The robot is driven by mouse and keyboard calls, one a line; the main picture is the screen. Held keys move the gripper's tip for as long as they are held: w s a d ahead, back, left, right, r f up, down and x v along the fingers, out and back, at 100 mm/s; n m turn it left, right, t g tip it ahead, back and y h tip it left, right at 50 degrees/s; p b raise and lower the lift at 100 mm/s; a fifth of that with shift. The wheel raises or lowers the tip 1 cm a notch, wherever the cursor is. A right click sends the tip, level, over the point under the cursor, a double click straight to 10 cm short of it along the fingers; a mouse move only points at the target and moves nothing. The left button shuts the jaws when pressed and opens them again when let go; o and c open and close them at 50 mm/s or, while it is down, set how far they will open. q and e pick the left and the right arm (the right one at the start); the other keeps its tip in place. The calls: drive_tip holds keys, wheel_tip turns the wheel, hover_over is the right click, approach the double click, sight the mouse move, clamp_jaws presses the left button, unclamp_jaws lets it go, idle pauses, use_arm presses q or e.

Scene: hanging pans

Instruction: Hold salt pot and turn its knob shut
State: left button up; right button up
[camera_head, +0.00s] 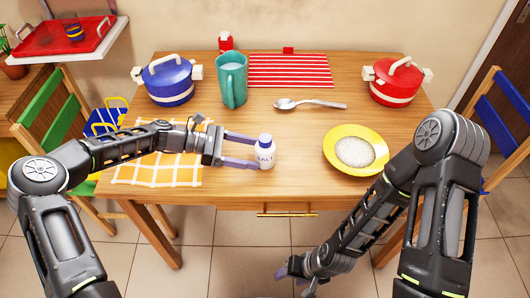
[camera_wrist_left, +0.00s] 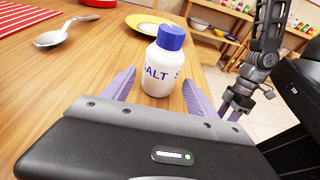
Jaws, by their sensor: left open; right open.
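The salt pot (camera_head: 265,156) is a small white bottle with a blue knob on top and "SALT" lettering. It stands upright near the front edge of the wooden table. It also shows in the left wrist view (camera_wrist_left: 160,72). My left gripper (camera_head: 248,152) is open, its purple fingers on either side of the pot; I cannot tell whether they touch it. The blue knob (camera_wrist_left: 171,37) is above the finger level and uncovered. My right gripper (camera_head: 296,274) is open and empty, low in front of the table, away from the pot.
A yellow plate (camera_head: 337,160) of white grains is right of the pot. A spoon (camera_head: 308,104), a teal mug (camera_head: 232,82), a blue pot (camera_head: 168,83) and a red pot (camera_head: 394,84) stand farther back. A checked cloth (camera_head: 158,174) lies under my left arm.

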sight(261, 155)
use_arm(q)
drive_tip(key=shift+x, duration=1.8)
drive_tip(key=c, duration=1.3)
drive_tip(key=shift+o, duration=0.2)
